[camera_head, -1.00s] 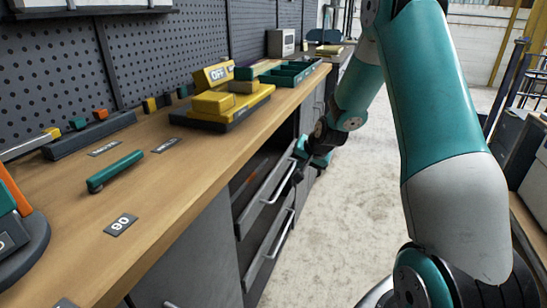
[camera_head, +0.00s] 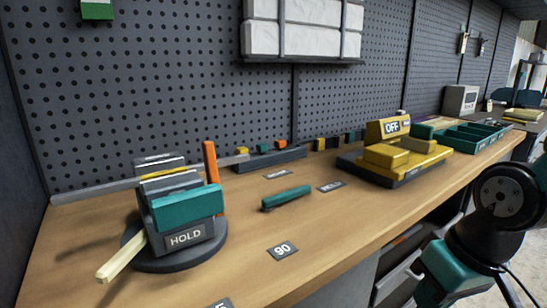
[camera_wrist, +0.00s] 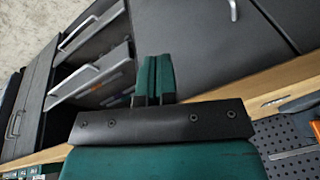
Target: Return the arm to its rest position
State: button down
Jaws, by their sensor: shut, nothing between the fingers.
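My gripper (camera_wrist: 153,78) shows in the wrist view with its two teal fingers close together, shut and empty. It points over the grey cabinet fronts and drawers below the workbench. In the head view, part of my arm is at the lower right, beside the bench's front edge; I cannot make out the fingertips there.
The wooden workbench (camera_head: 345,241) carries a HOLD device (camera_head: 186,238), a teal bar (camera_head: 286,198), a yellow OFF device (camera_head: 400,157) and green trays (camera_head: 468,138). Drawers (camera_wrist: 92,70) stand pulled out below the bench. A pegboard (camera_head: 130,85) rises behind.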

jog(key=s+a+r+n+g+y+p, duration=0.2)
jog(key=s+a+r+n, duration=0.2)
jog(key=s+a+r, duration=0.3)
notch_tip(320, 180, up, 15)
jog(key=p, duration=1.5)
jog(key=shift+p, duration=0.3)
